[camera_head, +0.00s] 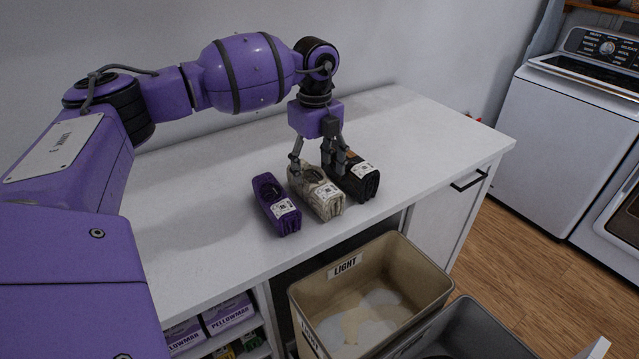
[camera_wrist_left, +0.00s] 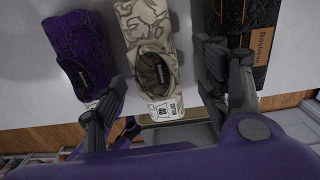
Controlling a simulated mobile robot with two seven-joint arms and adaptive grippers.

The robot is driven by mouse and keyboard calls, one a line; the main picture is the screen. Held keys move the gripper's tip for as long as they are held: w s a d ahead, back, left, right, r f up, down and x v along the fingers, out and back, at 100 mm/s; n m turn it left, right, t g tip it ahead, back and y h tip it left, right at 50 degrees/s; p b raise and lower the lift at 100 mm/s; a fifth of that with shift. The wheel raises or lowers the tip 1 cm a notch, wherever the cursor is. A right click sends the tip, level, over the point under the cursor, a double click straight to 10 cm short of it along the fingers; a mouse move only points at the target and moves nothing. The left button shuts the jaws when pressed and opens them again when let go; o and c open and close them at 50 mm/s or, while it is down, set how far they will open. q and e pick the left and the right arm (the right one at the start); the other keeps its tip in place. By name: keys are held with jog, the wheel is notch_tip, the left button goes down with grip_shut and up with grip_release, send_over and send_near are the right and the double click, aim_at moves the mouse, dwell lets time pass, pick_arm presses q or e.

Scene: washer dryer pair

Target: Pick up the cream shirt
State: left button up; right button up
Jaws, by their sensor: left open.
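The cream shirt (camera_head: 324,199) is folded into a block with a white tag on its front end. It lies on the white counter between a purple folded shirt (camera_head: 276,206) and a black folded shirt (camera_head: 359,180). My left gripper (camera_head: 322,169) is open and points down just over the cream shirt's far part. In the left wrist view the cream shirt (camera_wrist_left: 151,60), patterned with brown lines, sits between the two spread fingers. One finger is near the purple shirt's side and the other overlaps the black shirt's edge. I cannot tell whether the fingers touch the cloth. My right gripper is not in view.
The white counter (camera_head: 206,214) has free room left of and behind the shirts. A tan bin labelled LIGHT (camera_head: 421,275) stands open below the counter's front edge, with a dark grey bin (camera_head: 476,318) beside it. A white washer (camera_head: 562,130) stands at the right.

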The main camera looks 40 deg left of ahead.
aim_at(314, 183)
pick_arm(q)
jog(key=shift+s+f, duration=0.35)
jog(key=shift+f, duration=0.05)
notch_tip(314, 183, down, 5)
jog(key=shift+w+r+p, duration=0.1)
jog(key=shift+w+p, duration=0.05)
jog(key=shift+p, duration=0.15)
jog(key=c, duration=1.4)
jog(key=shift+r, duration=0.15)
jog(key=shift+a+r, duration=0.1)
jog(key=shift+r, duration=0.2)
notch_tip(314, 183, up, 2)
jog(key=s+d+r, duration=0.1)
jog(key=r, duration=0.1)
jog(key=s+d+r, duration=0.1)
jog(key=r, duration=0.1)
jog(key=s+d+r, duration=0.1)
jog(key=d+r, duration=0.1)
jog(key=shift+s+r, duration=0.35)
jog(key=shift+s, duration=0.05)
jog(key=s+d+r, duration=0.1)
jog(key=s+d, duration=0.1)
jog(key=s+d+r, duration=0.1)
jog(key=d, duration=0.1)
jog(key=s+d+r, duration=0.1)
jog(key=s+d, duration=0.1)
jog(key=shift+s+d+r, duration=0.2)
jog(key=shift+s+r, duration=0.05)
jog(key=shift+s, duration=0.1)
